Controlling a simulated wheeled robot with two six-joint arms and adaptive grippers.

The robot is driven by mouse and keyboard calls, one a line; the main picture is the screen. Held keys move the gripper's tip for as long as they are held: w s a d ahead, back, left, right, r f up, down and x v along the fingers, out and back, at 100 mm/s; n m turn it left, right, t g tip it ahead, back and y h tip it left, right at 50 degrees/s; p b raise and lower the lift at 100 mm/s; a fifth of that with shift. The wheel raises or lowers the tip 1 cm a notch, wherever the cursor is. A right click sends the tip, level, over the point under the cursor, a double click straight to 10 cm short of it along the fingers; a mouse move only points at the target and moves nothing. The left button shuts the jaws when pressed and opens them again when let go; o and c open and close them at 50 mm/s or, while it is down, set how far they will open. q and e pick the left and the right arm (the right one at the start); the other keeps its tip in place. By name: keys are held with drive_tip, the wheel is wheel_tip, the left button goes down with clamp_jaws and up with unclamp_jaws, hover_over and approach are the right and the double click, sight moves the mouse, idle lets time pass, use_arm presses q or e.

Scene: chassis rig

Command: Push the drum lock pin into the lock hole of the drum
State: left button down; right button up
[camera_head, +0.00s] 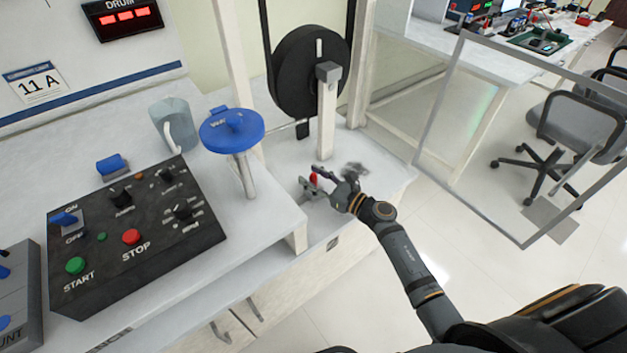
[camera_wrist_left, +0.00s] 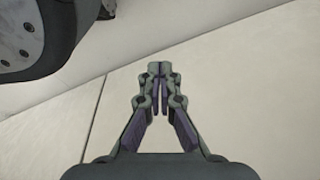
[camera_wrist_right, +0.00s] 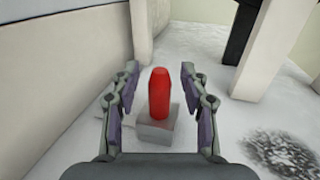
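The black drum (camera_head: 308,75) stands upright at the back centre in the head view, with a pale post in front of it. A red knob (camera_wrist_right: 159,95) on a grey block (camera_wrist_right: 156,127) appears to be the lock pin; it also shows small in the head view (camera_head: 313,178). My right gripper (camera_wrist_right: 160,78) is open, with one finger on each side of the red knob and a visible gap to both. In the head view it is low at the bench's right end (camera_head: 324,178). The lock hole cannot be made out. My left gripper (camera_wrist_left: 159,68) is shut and empty.
A black control box (camera_head: 130,235) and a blue-topped crank (camera_head: 232,130) stand left of the pin. A clear jug (camera_head: 173,125) is behind them. A framed transparent panel (camera_head: 500,140) stands to the right. A dark patch (camera_wrist_right: 285,155) lies on the bench.

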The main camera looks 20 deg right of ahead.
clamp_jaws()
drive_tip(key=shift+r, duration=0.1)
